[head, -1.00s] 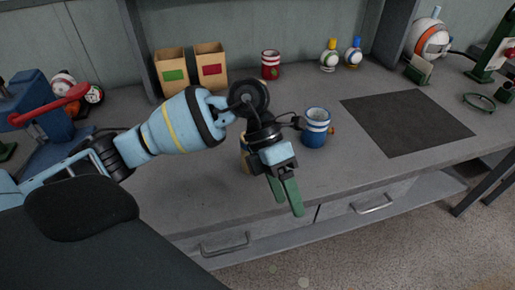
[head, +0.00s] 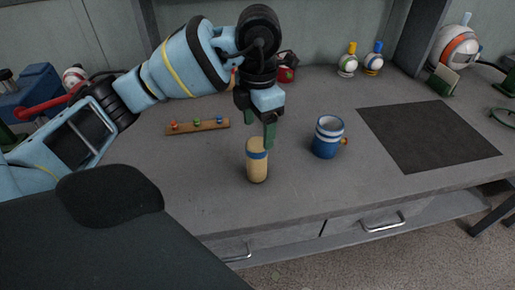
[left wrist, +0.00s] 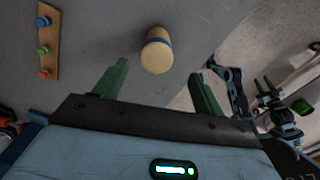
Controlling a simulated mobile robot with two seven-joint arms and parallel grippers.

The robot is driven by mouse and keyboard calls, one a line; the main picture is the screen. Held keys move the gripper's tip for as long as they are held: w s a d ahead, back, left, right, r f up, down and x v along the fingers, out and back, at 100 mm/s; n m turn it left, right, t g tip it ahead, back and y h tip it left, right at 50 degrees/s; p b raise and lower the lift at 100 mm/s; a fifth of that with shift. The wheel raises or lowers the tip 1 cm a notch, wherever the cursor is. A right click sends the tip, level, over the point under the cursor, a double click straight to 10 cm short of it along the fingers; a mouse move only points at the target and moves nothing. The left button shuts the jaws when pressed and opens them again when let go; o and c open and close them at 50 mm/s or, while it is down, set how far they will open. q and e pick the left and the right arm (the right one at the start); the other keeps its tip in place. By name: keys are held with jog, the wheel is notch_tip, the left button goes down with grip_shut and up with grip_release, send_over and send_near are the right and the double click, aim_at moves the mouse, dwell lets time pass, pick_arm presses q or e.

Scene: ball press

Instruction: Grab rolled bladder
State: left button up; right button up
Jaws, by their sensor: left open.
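The rolled bladder (head: 257,168) is a tan cylinder with a blue band near its top. It stands upright on the grey worktop and shows in the left wrist view (left wrist: 156,56) ahead of the fingers, between their lines. My left gripper (head: 260,138) is open and empty, pointing down just above and behind the bladder's top. Its two green fingers are spread in the left wrist view (left wrist: 160,80), with a gap to the bladder. What seems to be my right gripper (left wrist: 266,88) shows small at the right of the left wrist view; its jaws are too small to judge.
A blue-and-white mug (head: 327,138) stands just right of the bladder. A wooden strip with coloured pegs (head: 198,126) lies to the left. A dark mat (head: 428,136) lies at the right.

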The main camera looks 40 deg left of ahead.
aim_at(256, 143)
pick_arm(q)
jog(key=shift+a+f, duration=0.15)
jog(key=shift+f, duration=1.2)
jog(key=shift+a+f, duration=0.15)
jog(key=shift+f, duration=1.2)
jog(key=c, duration=1.3)
jog(key=shift+r, duration=0.1)
